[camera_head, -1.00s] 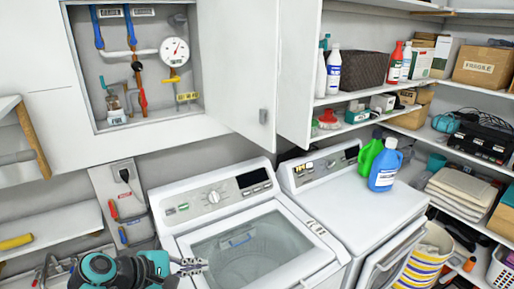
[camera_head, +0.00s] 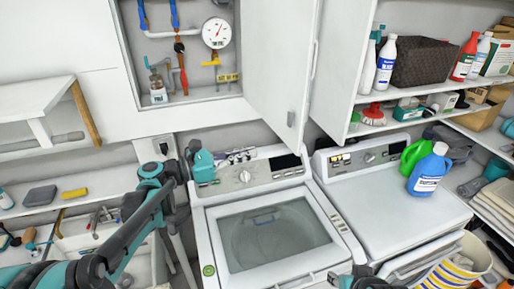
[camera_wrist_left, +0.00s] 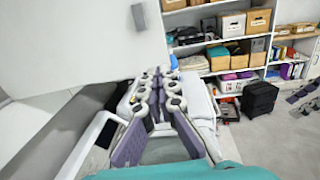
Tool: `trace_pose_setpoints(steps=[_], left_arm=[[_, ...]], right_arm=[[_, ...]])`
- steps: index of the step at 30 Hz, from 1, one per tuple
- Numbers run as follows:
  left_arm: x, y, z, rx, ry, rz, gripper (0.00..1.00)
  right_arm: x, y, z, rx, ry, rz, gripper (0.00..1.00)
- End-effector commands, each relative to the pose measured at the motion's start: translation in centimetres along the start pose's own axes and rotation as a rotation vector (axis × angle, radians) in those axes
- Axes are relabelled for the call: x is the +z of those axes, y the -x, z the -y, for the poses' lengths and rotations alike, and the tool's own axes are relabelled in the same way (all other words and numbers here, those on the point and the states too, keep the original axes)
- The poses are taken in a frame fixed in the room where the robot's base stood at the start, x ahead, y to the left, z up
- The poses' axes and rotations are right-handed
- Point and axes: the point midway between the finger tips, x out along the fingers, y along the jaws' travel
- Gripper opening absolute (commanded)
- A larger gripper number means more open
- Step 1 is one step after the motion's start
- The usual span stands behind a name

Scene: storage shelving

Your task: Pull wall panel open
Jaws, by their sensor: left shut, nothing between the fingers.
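The white wall panel (camera_head: 276,65) is hinged beside a wall recess (camera_head: 185,50) holding pipes and a round gauge. It stands swung out, with the recess uncovered. A small grey handle (camera_head: 291,118) is near its lower free corner. In the left wrist view the panel (camera_wrist_left: 70,45) fills the upper left, and its handle (camera_wrist_left: 139,17) is above my fingers. My left gripper (camera_head: 240,155) is shut and empty, below and left of the handle, in front of the washer's control console. A teal and dark part of my right arm (camera_head: 360,280) shows at the bottom edge; its fingers are unclear.
A top-loading washer (camera_head: 215,235) stands below the panel, with a white machine (camera_head: 400,215) to its right bearing green and blue bottles. An open white cabinet door (camera_head: 340,60) is close right of the panel. Loaded shelves are at right, wall shelves at left.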

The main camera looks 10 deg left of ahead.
Motion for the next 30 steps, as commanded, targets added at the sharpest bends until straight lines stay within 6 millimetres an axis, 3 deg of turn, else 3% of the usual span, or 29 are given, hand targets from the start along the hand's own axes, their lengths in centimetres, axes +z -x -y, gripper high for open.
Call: trace_pose_setpoints(steps=[9,15,21,30], left_arm=[[0.1,-7.1,0.2,-0.006,-0.002,-0.001,0.0],[0.1,-10.2,0.1,-0.004,-0.002,-0.001,0.0],[0.0,-11.5,0.1,-0.002,-0.002,-0.001,0.0],[0.0,-11.6,0.1,-0.001,-0.002,-0.002,0.0]], right_arm=[[-0.7,0.9,0.0,0.0,0.0,0.0,0.4],[-1.0,1.4,0.0,0.0,0.0,0.0,0.4],[-1.1,1.6,0.0,0.0,0.0,0.0,0.4],[-1.1,1.5,0.0,0.0,0.0,0.0,0.4]])
